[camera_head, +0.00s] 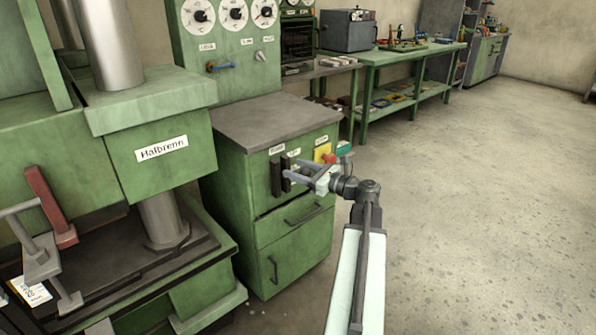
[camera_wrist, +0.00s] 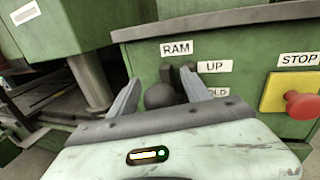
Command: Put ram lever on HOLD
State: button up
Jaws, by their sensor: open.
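The ram lever's round dark knob (camera_wrist: 160,96) shows in the wrist view, in front of a dark upright slot on the green cabinet's panel. A RAM label (camera_wrist: 177,48) is above, with an UP label (camera_wrist: 213,66) to the right. Below UP, a label (camera_wrist: 216,91) reads "OLD", its left part hidden by my right finger. My gripper (camera_wrist: 160,78) is open, one finger on each side of the knob, apart from it as far as I see. The lever's exact setting cannot be told. In the head view my gripper (camera_head: 303,175) is at the cabinet front and hides the knob.
A red stop button on a yellow plate (camera_wrist: 287,92) sits close right of the lever. The green cabinet (camera_head: 228,190) has drawers below. The green press labelled Halbrenn (camera_head: 160,150) stands left. Open floor (camera_head: 480,200) lies to the right.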

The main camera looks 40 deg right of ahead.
grip_shut()
dwell(1.3)
